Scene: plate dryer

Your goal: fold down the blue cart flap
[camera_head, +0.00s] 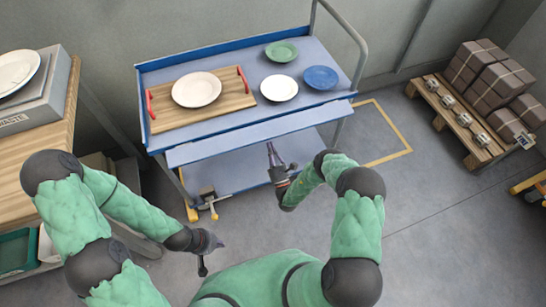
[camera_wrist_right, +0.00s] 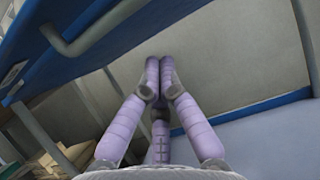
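The blue cart (camera_head: 215,140) stands in the middle of the head view. Its flap (camera_head: 258,136) is a long light-blue panel along the near edge, sticking out from the top; its exact tilt is hard to tell. My right gripper (camera_head: 271,152) is just in front of and below the flap's near edge, fingers pointing toward the cart. In the right wrist view its fingertips (camera_wrist_right: 160,68) meet with nothing between them. A blue panel with a grey bar (camera_wrist_right: 85,35) is above left of them there. My left gripper (camera_head: 203,266) hangs low, away from the cart; its fingers are too small to judge.
On the cart top are a wooden tray (camera_head: 157,118) with red handles and a cream plate (camera_head: 196,90), plus a green plate (camera_head: 282,51), a white plate (camera_head: 279,88) and a blue plate (camera_head: 320,77). A wooden table (camera_head: 50,138) stands left.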

